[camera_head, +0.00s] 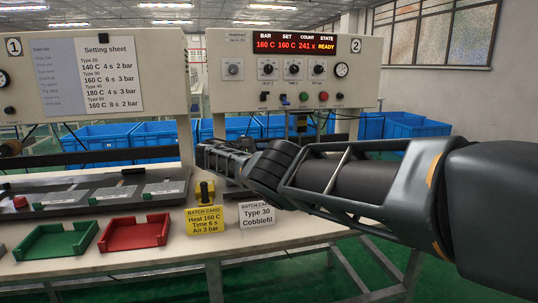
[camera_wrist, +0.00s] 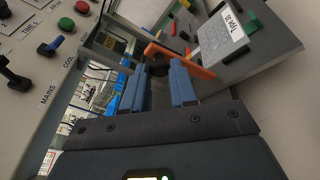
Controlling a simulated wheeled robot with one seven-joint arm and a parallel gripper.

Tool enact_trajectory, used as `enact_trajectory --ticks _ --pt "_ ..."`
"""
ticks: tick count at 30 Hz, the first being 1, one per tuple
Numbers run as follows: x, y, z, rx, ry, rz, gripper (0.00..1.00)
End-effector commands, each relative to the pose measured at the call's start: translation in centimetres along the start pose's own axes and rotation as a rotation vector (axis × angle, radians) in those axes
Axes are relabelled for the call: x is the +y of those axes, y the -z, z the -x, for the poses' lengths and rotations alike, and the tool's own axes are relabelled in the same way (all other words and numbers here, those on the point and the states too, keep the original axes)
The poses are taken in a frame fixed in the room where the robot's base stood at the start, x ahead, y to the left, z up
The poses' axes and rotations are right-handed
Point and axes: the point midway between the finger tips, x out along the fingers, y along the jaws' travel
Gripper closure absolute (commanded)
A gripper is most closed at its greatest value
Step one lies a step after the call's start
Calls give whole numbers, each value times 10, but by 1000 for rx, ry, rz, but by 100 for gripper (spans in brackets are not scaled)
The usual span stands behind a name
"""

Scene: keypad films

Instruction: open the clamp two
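In the wrist view, an orange bar (camera_wrist: 190,62) lies slantwise at the station-two machine, with a round black knob (camera_wrist: 157,67) at its left part. I take it for the lever of clamp two. My gripper (camera_wrist: 158,70) has two blue fingers, one on each side of the knob, with a gap between them. Contact with the knob is not clear. Beside the bar lies a grey keypad plate (camera_wrist: 220,38) with a Type 30 label. In the head view, my arm covers the clamp and the bed of station two.
Panel two (camera_head: 290,75) reads 160 C and READY. Its knobs and buttons (camera_wrist: 72,28) are close on the left in the wrist view. A green tray (camera_head: 57,240), a red tray (camera_head: 135,233) and a yellow batch card (camera_head: 205,220) sit on the bench.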

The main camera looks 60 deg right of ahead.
Motion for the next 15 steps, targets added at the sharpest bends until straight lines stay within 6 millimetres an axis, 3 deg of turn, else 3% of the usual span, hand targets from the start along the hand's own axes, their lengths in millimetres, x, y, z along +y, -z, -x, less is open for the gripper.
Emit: enact_trajectory --ticks 7,15 --pt "0 0 0 0 1 0 50" --pt "0 0 2 0 0 0 50"
